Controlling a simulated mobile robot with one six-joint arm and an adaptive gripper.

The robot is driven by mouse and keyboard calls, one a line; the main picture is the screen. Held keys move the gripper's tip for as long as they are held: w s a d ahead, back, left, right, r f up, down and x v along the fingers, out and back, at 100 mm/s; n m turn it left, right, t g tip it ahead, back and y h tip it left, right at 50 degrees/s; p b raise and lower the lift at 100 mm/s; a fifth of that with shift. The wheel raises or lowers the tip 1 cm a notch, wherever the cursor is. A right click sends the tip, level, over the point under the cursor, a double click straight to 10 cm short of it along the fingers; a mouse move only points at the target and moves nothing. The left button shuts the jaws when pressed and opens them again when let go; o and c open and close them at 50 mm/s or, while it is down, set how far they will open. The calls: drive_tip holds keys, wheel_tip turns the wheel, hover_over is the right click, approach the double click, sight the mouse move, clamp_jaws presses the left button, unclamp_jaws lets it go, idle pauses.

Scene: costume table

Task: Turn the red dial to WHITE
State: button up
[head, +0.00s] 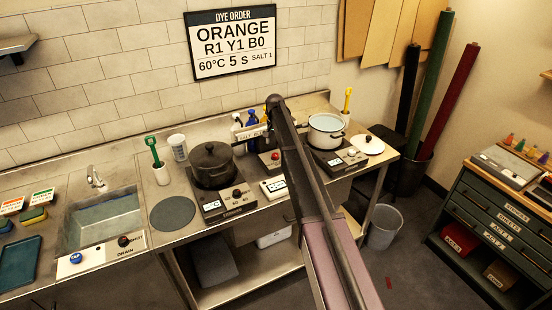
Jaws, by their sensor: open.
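A small red dial (275,155) shows on a unit on the steel counter, between the dark lidded pot and the white pot. My arm passes close beside it on the right. The dial's pointer and any WHITE mark are too small to read.
The dark pot (211,165) and the white pot (327,131) stand on hotplates either side. Blue bottles (252,117) stand behind. A white panel with black marks (273,186) lies in front. A sink (103,219) is at left. A round grey mat (172,214) is bare.

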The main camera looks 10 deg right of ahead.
sight(275, 154)
drive_tip(key=shift+f+b, duration=2.85)
drive_tip(key=shift+f, duration=0.25)
